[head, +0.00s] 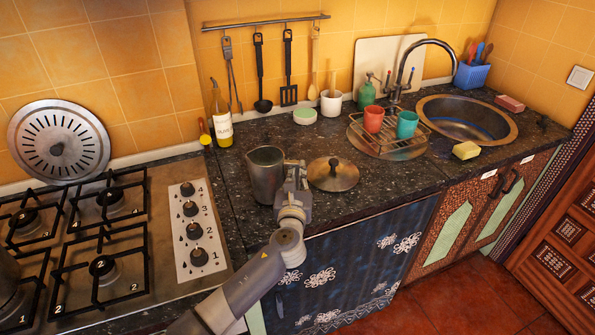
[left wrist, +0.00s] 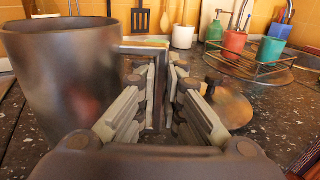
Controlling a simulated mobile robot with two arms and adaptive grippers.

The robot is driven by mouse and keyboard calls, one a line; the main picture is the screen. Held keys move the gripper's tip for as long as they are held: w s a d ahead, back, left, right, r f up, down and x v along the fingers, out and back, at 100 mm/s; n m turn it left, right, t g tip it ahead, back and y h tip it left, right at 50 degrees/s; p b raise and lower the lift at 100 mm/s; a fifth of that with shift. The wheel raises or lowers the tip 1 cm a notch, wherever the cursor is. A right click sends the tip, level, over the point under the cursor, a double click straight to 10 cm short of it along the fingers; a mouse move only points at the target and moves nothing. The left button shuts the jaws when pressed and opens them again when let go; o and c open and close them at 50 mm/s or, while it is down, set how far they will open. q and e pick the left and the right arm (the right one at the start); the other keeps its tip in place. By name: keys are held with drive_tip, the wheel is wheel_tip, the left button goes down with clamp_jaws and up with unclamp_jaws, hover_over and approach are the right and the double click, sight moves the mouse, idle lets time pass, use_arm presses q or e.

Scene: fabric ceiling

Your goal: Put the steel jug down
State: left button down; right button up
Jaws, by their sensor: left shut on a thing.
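The steel jug (head: 266,178) is upright over the dark counter, left of a round lid. It also fills the left side of the left wrist view (left wrist: 65,85), with its handle (left wrist: 157,95) reaching in between the fingers. My left gripper (head: 292,174) is at the jug's right side, shut on the handle; its fingers also show in the left wrist view (left wrist: 163,95). The jug's base looks at or very close to the counter top; I cannot tell whether it touches. My right gripper is not in view.
The speckled counter (head: 232,190) has a lid with a knob (head: 333,174) just right of my gripper. A bottle (head: 221,115) stands behind left, the gas hob (head: 110,250) is left. A wire rack with cups (head: 408,125) and the sink (head: 468,118) are farther right.

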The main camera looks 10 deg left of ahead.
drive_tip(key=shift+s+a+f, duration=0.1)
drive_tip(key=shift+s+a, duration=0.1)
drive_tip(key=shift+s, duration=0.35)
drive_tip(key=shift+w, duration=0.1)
use_arm(q)
drive_tip(key=shift+f, duration=0.35)
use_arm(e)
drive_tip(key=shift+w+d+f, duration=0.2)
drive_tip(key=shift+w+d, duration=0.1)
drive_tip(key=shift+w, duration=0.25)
use_arm(q)
drive_tip(key=shift+f, duration=0.1)
